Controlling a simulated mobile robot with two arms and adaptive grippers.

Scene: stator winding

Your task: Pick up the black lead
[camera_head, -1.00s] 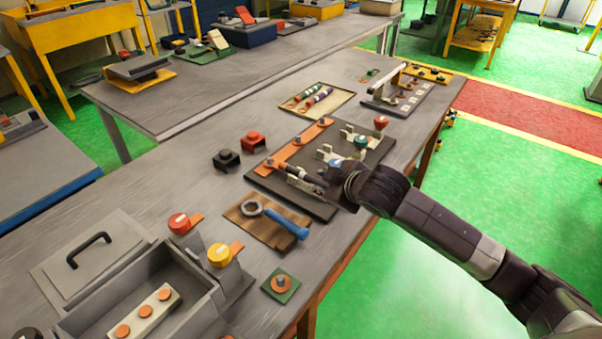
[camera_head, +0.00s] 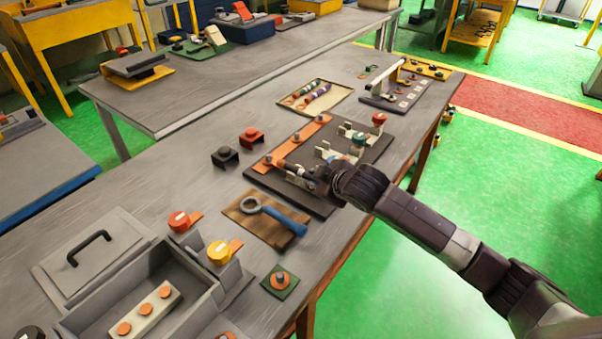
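A dark rod-like piece, which looks like the black lead (camera_head: 291,166), lies along the near side of the dark board (camera_head: 322,207), its far end by the orange strip (camera_head: 283,151). Its near part is hidden at my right gripper. My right gripper (camera_head: 322,179) is low over the board at the near pale clip, at the lead's near end. Its fingers are dark and small here, so I cannot tell whether they are open or closed on the lead. My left gripper is not in view.
A blue-handled ring tool (camera_head: 284,219) lies on a brown mat nearby. A black block (camera_head: 225,157) and red block (camera_head: 251,138) stand left of the board.

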